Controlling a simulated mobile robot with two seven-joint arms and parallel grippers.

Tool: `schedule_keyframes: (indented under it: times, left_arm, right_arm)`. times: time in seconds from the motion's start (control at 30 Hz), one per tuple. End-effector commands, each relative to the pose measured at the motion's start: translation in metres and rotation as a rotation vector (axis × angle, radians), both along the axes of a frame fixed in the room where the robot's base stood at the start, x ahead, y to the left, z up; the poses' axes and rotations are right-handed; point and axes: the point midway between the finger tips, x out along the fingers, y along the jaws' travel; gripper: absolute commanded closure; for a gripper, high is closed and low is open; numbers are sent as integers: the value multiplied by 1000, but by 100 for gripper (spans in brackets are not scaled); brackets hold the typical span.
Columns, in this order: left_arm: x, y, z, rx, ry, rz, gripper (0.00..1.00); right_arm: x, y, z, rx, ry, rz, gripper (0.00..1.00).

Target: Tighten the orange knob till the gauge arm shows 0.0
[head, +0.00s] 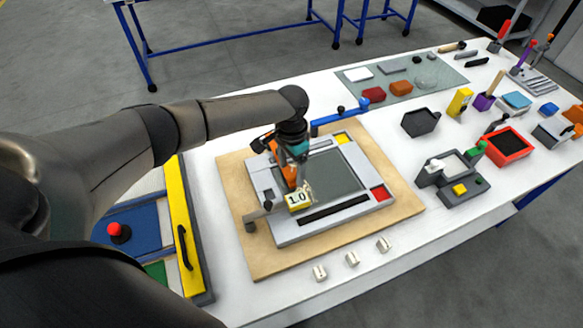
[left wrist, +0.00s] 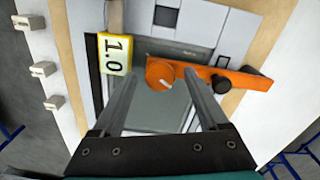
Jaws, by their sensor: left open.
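The orange gauge arm (head: 288,173) lies across the grey framed panel (head: 345,213). A small yellow block (head: 298,199) at its end reads 1.0, and it also shows in the left wrist view (left wrist: 115,54). In the left wrist view the round orange knob (left wrist: 160,75) with a pale line mark sits on the orange arm (left wrist: 220,76). My left gripper (left wrist: 160,80) is open, pointing down over the knob, with one finger on each side of it. I cannot tell whether the fingers touch it. My right gripper is out of view.
The panel rests on a tan board (head: 240,215). Several small white blocks (head: 352,258) lie along the front edge. A yellow bar with a black handle (head: 180,220) stands at left. A grey device (head: 450,175) and a red box (head: 507,146) stand to the right.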

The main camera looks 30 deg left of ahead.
Motion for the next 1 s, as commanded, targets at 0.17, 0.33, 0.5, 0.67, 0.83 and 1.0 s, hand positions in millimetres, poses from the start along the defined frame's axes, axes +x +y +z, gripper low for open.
schedule_keyframes:
  times: [0.17, 0.33, 0.5, 0.67, 0.83, 1.0]
  left_arm:
    - [0, 0, 0, 0, 0, 0, 23]
    - [0, 0, 0, 0, 0, 0, 41]
    - [0, 0, 0, -1, 0, 0, 60]
    - [0, 0, 0, -1, 0, 0, 78]
    - [0, 0, 0, -1, 0, 0, 98]
    - [0, 0, 0, -1, 0, 0, 100]
  right_arm:
    - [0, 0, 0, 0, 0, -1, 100]
    - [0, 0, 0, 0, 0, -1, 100]
    - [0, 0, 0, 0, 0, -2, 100]
    - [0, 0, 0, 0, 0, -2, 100]
    - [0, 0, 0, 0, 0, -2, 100]
    - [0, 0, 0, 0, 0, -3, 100]
